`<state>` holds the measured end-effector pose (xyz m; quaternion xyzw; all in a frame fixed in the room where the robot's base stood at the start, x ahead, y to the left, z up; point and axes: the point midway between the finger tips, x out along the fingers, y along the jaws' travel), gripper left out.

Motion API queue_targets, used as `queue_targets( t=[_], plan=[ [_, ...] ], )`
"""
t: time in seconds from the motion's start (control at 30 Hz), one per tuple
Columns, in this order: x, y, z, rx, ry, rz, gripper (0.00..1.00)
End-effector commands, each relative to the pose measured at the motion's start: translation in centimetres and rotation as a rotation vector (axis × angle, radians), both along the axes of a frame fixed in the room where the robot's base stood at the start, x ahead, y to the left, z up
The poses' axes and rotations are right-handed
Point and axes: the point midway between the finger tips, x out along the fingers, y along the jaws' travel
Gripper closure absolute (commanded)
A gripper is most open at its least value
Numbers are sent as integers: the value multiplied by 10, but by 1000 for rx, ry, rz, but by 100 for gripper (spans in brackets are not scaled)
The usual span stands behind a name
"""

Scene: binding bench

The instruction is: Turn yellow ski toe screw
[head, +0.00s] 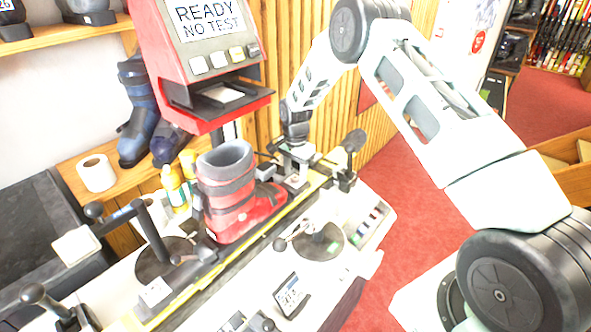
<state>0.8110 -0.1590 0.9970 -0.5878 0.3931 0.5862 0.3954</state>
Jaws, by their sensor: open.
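The yellow ski (327,173) lies diagonally across the bench from lower left to upper right. A red and grey ski boot (229,195) stands upright on it, its toe to the right. A dark and grey binding toe piece (291,182) sits in front of the boot toe. The toe screw is too small to make out, and my gripper hides part of that area. My gripper (296,160) points down right over the toe piece and is open. I cannot tell whether its fingers touch anything.
A red test machine (205,60) reading "READY NO TEST" stands behind the boot. A black-handled lever post (150,235) is left of the boot, and a round-based clamp (320,241) is in front. A small display (291,295) lies near the front edge. Red floor is clear at right.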

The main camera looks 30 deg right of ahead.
Motion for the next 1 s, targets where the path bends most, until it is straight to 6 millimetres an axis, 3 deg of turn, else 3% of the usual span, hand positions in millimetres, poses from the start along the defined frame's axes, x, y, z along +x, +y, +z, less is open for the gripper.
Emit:
queue_targets(
  t=[0.17, 0.43, 0.47, 0.6, 0.63, 1.0],
  plan=[
    [-1, 0, -11, 1, 1, -1, 53],
    [0, 0, -13, 0, 0, 0, 53],
    [0, 0, -13, 0, 0, 0, 55],
    [0, 0, -13, 0, 0, 0, 94],
    [0, 0, -13, 0, 0, 0, 97],
    [0, 0, -14, 0, 0, 46, 97]
  ],
)
